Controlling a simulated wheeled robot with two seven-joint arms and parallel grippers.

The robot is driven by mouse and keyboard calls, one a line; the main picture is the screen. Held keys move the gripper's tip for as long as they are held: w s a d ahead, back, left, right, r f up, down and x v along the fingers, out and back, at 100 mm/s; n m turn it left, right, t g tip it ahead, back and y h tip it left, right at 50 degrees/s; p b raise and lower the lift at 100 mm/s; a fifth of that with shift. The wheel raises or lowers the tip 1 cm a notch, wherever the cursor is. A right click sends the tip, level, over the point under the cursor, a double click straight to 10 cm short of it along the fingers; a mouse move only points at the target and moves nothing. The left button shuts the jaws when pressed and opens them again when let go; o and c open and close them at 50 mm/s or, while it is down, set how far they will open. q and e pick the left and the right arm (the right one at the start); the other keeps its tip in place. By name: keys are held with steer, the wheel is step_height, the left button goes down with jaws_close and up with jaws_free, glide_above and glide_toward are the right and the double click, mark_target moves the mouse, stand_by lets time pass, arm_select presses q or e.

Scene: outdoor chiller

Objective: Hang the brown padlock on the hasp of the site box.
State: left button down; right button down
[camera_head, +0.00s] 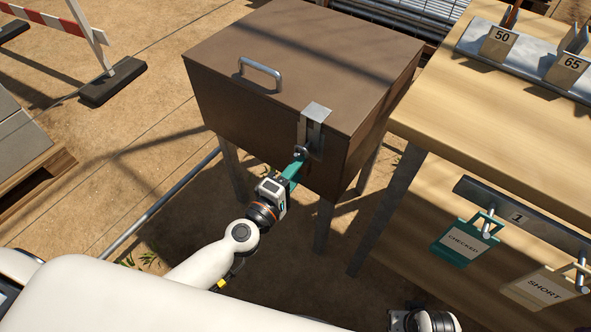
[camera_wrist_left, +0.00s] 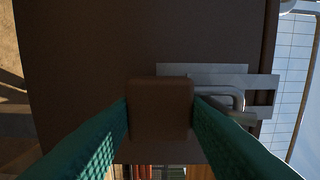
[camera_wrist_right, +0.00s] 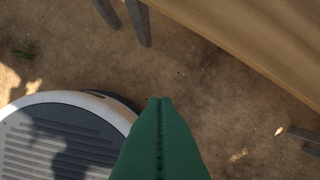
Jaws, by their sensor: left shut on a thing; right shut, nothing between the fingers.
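The brown padlock (camera_wrist_left: 160,112) is between the green fingers of my left gripper (camera_wrist_left: 161,110), which is shut on its body. Its grey shackle (camera_wrist_left: 236,93) points right in the left wrist view, overlapping the metal hasp (camera_wrist_left: 200,70); I cannot tell whether it passes through the staple. In the head view my left gripper (camera_head: 295,166) is at the front of the brown site box (camera_head: 285,60), just below its hasp (camera_head: 314,113). The padlock is mostly hidden there. My right gripper (camera_wrist_right: 160,103) is shut and empty, above bare ground.
A wooden bench (camera_head: 480,110) stands right of the box, with number cards 50 (camera_head: 499,42) and 65 (camera_head: 567,70) on top. A green CHECKED tag (camera_head: 464,241) and a cream SHORT tag (camera_head: 541,289) hang on its front. A barrier foot (camera_head: 112,82) lies at left.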

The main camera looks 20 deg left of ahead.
arm_select(q)
steer(key=shift+f, duration=0.15)
arm_select(e)
steer(key=shift+s+d+r, duration=0.1)
steer(key=shift+s+r, duration=0.2)
steer(key=shift+r, duration=0.15)
arm_select(q)
steer(key=c, duration=0.7)
jaws_free()
steer(key=shift+c, duration=0.2)
arm_select(e)
steer(key=shift+w, duration=0.1)
arm_select(q)
steer(key=o, duration=0.5)
steer(key=shift+w, duration=0.1)
arm_select(e)
steer(key=shift+w, duration=0.3)
arm_select(q)
steer(key=shift+r, duration=0.2)
arm_select(e)
steer(key=shift+s+r, duration=0.1)
steer(key=shift+s, duration=0.05)
